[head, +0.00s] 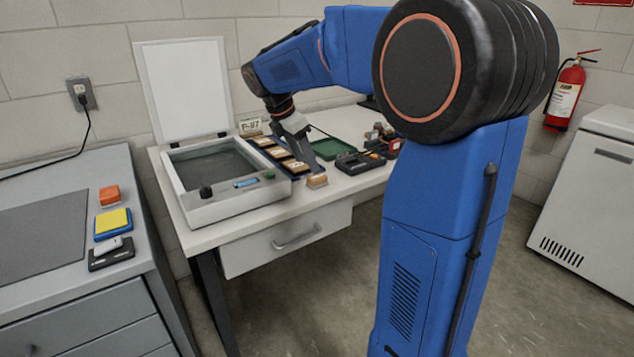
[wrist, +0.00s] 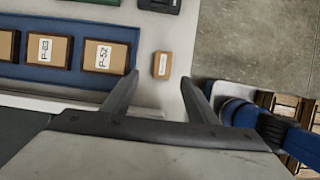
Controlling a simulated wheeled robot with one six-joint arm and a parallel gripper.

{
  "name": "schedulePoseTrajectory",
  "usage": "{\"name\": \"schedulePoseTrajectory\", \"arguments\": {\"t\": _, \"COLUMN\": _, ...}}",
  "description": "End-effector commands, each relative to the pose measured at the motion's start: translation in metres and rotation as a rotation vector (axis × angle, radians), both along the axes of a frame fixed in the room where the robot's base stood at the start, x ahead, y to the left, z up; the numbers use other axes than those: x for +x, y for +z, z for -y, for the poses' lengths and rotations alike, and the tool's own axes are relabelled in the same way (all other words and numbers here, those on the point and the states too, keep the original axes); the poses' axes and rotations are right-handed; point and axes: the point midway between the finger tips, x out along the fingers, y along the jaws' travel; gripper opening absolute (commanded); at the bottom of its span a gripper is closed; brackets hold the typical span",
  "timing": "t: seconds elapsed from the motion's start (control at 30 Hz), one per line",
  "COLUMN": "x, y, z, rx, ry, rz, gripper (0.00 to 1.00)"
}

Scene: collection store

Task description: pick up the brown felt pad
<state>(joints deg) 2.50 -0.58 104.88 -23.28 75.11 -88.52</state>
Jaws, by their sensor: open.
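A small brown block with a pale label, apparently the brown felt pad (head: 317,181), lies near the front edge of the white table, right of the light box. In the wrist view the pad (wrist: 162,65) sits just beyond the fingertips, between their lines, on bare white tabletop. My gripper (wrist: 159,80) is open and empty, one finger to each side of the pad's position. In the head view my gripper (head: 303,158) points down over the blue tray area, behind the pad. Its height above the table is hard to tell.
A blue tray (wrist: 92,76) with labelled brown-edged pieces lies left of the pad. The light box (head: 215,206) with raised lid stands further left. A green tray (head: 328,149) and black devices (head: 360,163) are behind and right. Floor shows past the table edge.

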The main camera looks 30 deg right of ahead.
Motion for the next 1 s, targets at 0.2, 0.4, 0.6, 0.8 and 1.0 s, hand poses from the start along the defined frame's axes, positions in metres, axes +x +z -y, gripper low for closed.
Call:
{"name": "schedulePoseTrajectory", "arguments": {"t": 0.2, "x": 0.000, "y": -0.018, "z": 0.007, "rx": 0.000, "ry": 0.000, "rz": -0.001, "gripper": 0.53}}
{"name": "schedulePoseTrajectory", "arguments": {"t": 0.4, "x": -0.002, "y": -0.032, "z": 0.015, "rx": 0.001, "ry": -0.002, "rz": -0.001, "gripper": 0.53}}
{"name": "schedulePoseTrajectory", "arguments": {"t": 0.6, "x": -0.004, "y": -0.056, "z": 0.026, "rx": 0.001, "ry": -0.002, "rz": -0.001, "gripper": 0.53}}
{"name": "schedulePoseTrajectory", "arguments": {"t": 0.8, "x": -0.003, "y": -0.066, "z": 0.030, "rx": 0.001, "ry": -0.001, "rz": 0.000, "gripper": 0.53}}
{"name": "schedulePoseTrajectory", "arguments": {"t": 1.0, "x": -0.003, "y": -0.066, "z": 0.030, "rx": 0.001, "ry": -0.001, "rz": 0.000, "gripper": 0.51}}
